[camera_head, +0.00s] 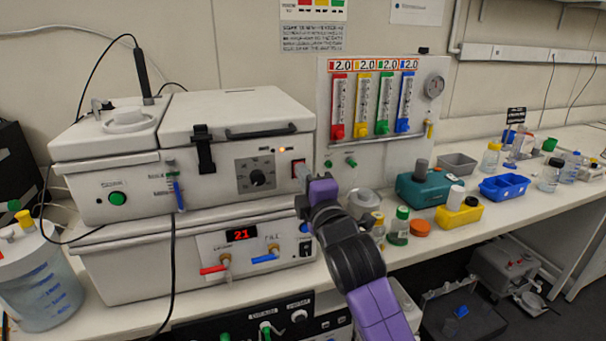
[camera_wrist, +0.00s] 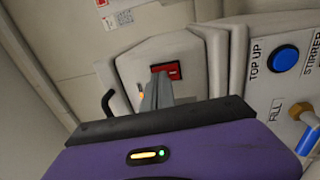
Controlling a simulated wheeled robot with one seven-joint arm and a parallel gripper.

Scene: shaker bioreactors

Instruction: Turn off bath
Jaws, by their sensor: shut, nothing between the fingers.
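The bath (camera_head: 235,130) is a white lidded box on the bench, stacked above a lower white unit. Its front has a black dial (camera_head: 256,177), a small lit amber lamp (camera_head: 282,150) and a red rocker switch (camera_head: 299,169) near the right edge. The switch also shows in the wrist view (camera_wrist: 172,69) in a dark frame. My gripper (camera_wrist: 158,84) is shut and empty, its grey fingertips just below the switch in that view. I cannot tell whether they touch it. In the head view my purple gripper body (camera_head: 322,190) is beside the panel's right edge.
The lower unit (camera_head: 150,268) has a red "21" display, red and blue taps and a blue button, which shows in the wrist view (camera_wrist: 284,58). A flowmeter panel (camera_head: 350,100) stands behind. Bottles and a teal device (camera_head: 425,188) crowd the bench at right.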

